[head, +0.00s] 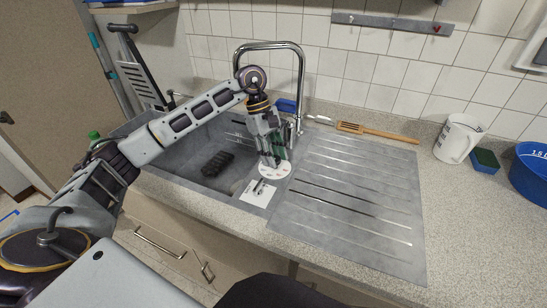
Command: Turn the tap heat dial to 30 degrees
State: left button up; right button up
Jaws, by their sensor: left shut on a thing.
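A white round disc with small dark marks, which looks like the tap heat dial (275,171), is at the sink's right edge. A white card (257,194) with a dark mark lies against its near side. My left gripper (273,158) points down onto the disc from above, its fingers shut at its middle. The fingers hide the part they hold, and the dial's degree reading is too small to tell. The chrome tap (303,75) arches behind my gripper, and its base is partly hidden. My right gripper is not in view.
The grey sink (180,171) holds a dark brush-like object (217,164). The ribbed drainboard (355,200) is bare. A wooden spatula (376,132) lies behind it. A white mug (458,138), a sponge (485,160) and a blue bowl (531,172) stand at the right.

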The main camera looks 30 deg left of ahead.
pick_arm(q)
jog(key=m+g+b, duration=0.1)
jog(key=m, duration=0.3)
jog(key=shift+w+y, duration=0.15)
jog(key=shift+y, duration=0.25)
jog(key=shift+m+g+y+b, duration=0.3)
jog(key=shift+m+g+b, duration=0.1)
jog(key=shift+m, duration=0.5)
jog(key=shift+d+r+m, duration=0.1)
jog(key=shift+m, duration=0.2)
jog(key=shift+m+y+p, duration=0.3)
jog(key=shift+m, duration=0.4)
jog(key=shift+m+g+p, duration=0.35)
jog(key=shift+m+g, duration=0.05)
jog(key=shift+m, duration=0.4)
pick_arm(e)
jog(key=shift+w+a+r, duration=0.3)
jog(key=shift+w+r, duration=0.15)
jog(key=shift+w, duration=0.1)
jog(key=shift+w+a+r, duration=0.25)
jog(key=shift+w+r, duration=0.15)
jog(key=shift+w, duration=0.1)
pick_arm(q)
jog(key=o, duration=1)
